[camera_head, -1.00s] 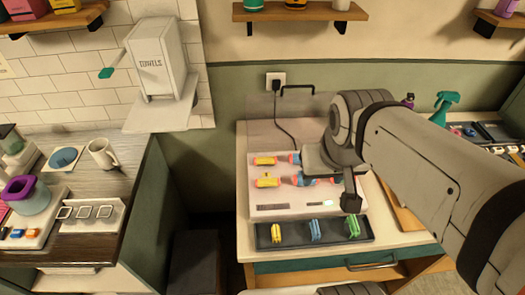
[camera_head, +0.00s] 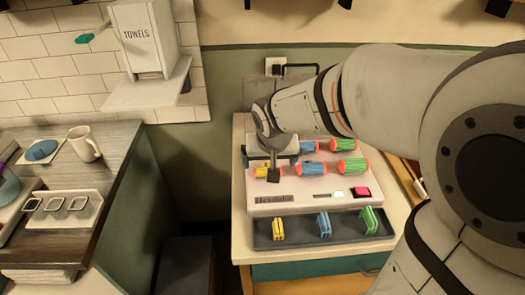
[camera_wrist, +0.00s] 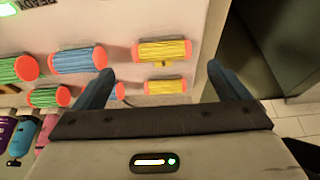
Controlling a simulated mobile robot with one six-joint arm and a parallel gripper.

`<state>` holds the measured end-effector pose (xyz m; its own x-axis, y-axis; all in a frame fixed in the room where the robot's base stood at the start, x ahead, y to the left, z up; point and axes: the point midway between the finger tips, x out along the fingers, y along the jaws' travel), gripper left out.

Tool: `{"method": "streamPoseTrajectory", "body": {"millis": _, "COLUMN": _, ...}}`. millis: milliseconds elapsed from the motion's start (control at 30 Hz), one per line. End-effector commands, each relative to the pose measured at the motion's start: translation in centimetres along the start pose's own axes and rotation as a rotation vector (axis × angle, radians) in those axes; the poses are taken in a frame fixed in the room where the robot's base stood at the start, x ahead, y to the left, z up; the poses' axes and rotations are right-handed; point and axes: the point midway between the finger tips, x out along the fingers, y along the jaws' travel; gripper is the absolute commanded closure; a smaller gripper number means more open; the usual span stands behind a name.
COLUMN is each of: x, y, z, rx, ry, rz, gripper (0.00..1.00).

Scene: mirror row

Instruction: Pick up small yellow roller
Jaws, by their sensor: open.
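The small yellow roller (camera_wrist: 165,87) has orange ends and lies on a pale panel in the wrist view. It shows between my two blue-grey fingers, just ahead of the dark palm edge. A larger yellow roller (camera_wrist: 162,50) lies beside it, farther from my palm. In the head view this larger roller (camera_head: 264,171) is partly covered by my gripper (camera_head: 261,165), and the small one is hidden behind the gripper. My gripper (camera_wrist: 160,72) is open and empty above the yellow rollers. I cannot tell the height gap.
Blue rollers (camera_wrist: 78,60) and green rollers (camera_wrist: 47,97) lie close to the left finger in the wrist view. A dark tray (camera_head: 300,235) with several coloured pieces stands in front of the panel. A wall socket (camera_head: 276,67) is behind.

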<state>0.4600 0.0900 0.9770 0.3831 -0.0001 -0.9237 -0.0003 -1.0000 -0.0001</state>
Motion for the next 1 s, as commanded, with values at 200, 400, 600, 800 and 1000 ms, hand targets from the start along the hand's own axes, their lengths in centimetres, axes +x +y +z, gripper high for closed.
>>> {"method": "streamPoseTrajectory", "body": {"millis": 200, "x": 3.2, "y": -0.3, "z": 0.0, "rx": -0.001, "ry": -0.004, "rz": 0.001, "gripper": 0.05}}
{"method": "streamPoseTrajectory", "body": {"millis": 400, "x": 4.6, "y": -0.3, "z": 0.0, "rx": -0.001, "ry": -0.001, "rz": 0.0, "gripper": 0.05}}
{"method": "streamPoseTrajectory", "body": {"millis": 600, "x": 4.6, "y": -0.3, "z": 0.0, "rx": -0.001, "ry": 0.0, "rz": -0.001, "gripper": 0.05}}
{"method": "streamPoseTrajectory", "body": {"millis": 800, "x": 4.6, "y": -0.3, "z": 0.0, "rx": -0.002, "ry": 0.0, "rz": -0.001, "gripper": 0.22}}
{"method": "streamPoseTrajectory", "body": {"millis": 1000, "x": 4.6, "y": -0.3, "z": 0.0, "rx": -0.002, "ry": 0.0, "rz": -0.001, "gripper": 0.38}}
